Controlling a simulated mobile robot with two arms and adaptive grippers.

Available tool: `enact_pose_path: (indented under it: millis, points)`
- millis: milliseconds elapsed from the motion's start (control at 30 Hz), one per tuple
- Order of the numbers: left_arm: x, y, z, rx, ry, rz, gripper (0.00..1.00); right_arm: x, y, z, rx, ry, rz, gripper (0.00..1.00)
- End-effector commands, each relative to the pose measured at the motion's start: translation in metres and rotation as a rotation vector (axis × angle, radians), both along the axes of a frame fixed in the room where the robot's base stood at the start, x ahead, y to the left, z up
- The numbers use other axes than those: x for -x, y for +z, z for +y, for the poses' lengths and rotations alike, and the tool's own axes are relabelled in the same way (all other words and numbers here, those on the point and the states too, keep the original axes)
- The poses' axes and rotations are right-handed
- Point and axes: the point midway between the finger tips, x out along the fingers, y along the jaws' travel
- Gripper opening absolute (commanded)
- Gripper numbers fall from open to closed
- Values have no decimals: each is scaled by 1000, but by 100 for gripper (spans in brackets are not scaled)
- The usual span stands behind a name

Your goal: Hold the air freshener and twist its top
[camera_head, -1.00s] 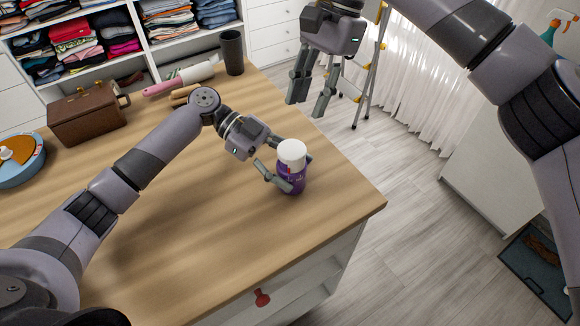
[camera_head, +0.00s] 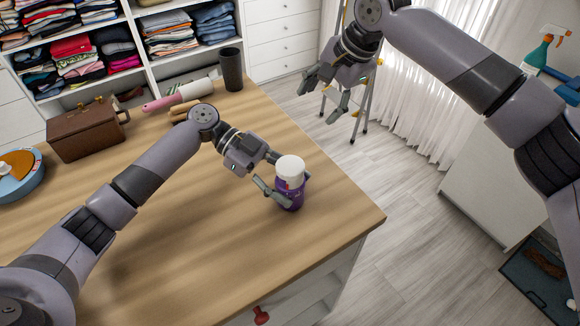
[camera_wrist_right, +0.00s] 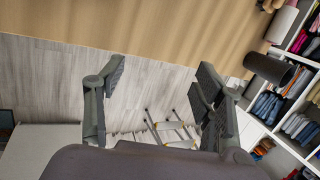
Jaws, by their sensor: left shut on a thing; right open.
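The air freshener is a purple can with a white top (camera_head: 289,182), standing upright on the wooden table (camera_head: 200,250) near its right edge. My left gripper (camera_head: 277,186) is shut on the purple body, below the white top. My right gripper (camera_head: 324,103) is open and empty, up and to the right of the can, beyond the table's edge. In the right wrist view, its two fingers (camera_wrist_right: 160,100) are spread wide with only floor and a ladder behind them. The air freshener does not show in that view.
A blue round thing (camera_head: 22,175) is at the left. A ladder (camera_head: 366,105) stands on the floor beyond. The table's front middle is clear.

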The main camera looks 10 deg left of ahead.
Motion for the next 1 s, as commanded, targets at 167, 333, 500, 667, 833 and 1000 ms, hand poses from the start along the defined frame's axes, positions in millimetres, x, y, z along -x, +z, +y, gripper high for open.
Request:
enact_pose_path:
  millis: [167,333,500,667,833,1000]
  points:
    - [0,0,0,0,0,0,17,-67,-14,-23,-71,-24,-318,66]
    - [0,0,0,0,0,0,17,-110,-11,-45,-116,21,-629,66]
    - [0,0,0,0,0,0,17,-127,-1,-60,-146,132,-929,66]
    - [0,0,0,0,0,0,17,-116,7,-66,-177,294,-1188,66]
    - [0,0,0,0,0,0,17,-77,6,-67,-220,523,-1430,66]
    - [0,0,0,0,0,0,17,-13,-8,-66,-293,799,-1619,66]
